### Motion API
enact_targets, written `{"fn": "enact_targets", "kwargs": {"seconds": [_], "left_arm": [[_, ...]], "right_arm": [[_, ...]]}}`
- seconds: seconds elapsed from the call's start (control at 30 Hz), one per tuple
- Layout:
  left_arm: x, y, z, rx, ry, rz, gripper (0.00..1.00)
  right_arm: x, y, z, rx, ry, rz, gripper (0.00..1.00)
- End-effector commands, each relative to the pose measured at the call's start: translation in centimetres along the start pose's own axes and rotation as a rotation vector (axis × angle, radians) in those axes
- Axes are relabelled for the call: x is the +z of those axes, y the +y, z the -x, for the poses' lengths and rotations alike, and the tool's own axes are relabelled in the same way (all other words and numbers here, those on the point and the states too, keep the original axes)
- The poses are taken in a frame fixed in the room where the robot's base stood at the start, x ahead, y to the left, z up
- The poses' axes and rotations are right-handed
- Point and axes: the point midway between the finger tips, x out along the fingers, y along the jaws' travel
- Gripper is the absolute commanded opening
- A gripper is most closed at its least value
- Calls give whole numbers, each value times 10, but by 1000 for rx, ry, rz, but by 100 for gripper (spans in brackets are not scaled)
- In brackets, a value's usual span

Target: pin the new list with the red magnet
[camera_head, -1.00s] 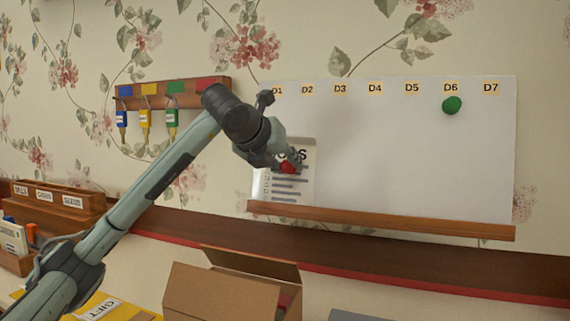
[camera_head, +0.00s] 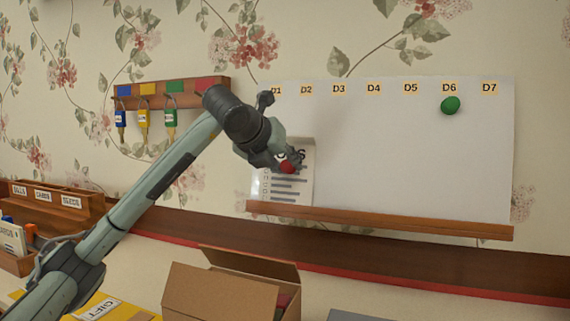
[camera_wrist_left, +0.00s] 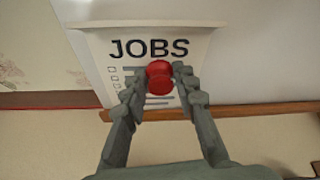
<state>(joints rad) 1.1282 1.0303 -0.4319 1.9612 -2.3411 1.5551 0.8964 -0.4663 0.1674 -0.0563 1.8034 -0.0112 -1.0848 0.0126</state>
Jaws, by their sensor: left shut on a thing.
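The new list, a white sheet headed JOBS (camera_head: 288,188), stands against the lower left of the whiteboard (camera_head: 400,150), just above its wooden ledge. It also shows in the left wrist view (camera_wrist_left: 195,45). The red magnet (camera_wrist_left: 159,77) sits between the fingers of my left gripper (camera_wrist_left: 159,80), in front of the sheet below its heading. In the head view the red magnet (camera_head: 287,167) shows at the fingertips of my left gripper (camera_head: 290,163). I cannot tell whether the magnet touches the sheet. My right gripper is not in view.
A green magnet (camera_head: 450,105) is on the board under D6. A key rack (camera_head: 170,95) hangs left of the board. An open cardboard box (camera_head: 220,292) stands below, and a wooden sorter (camera_head: 60,208) is at the left. The board's middle is clear.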

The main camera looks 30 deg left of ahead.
Motion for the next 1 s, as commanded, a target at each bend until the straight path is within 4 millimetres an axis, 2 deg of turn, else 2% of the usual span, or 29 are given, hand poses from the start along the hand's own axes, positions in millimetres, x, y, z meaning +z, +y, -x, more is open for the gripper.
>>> {"fn": "enact_targets", "kwargs": {"seconds": [0.4,0.43,0.6,0.83,1.0], "left_arm": [[0,0,0,-1,-2,0,8],[1,0,0,-1,-2,0,30],[0,0,0,0,-2,0,51],[0,0,0,0,-1,0,53],[0,0,0,0,-1,0,74]], "right_arm": [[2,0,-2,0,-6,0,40],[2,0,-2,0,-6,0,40],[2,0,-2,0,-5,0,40],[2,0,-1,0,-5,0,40],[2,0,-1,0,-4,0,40]]}}
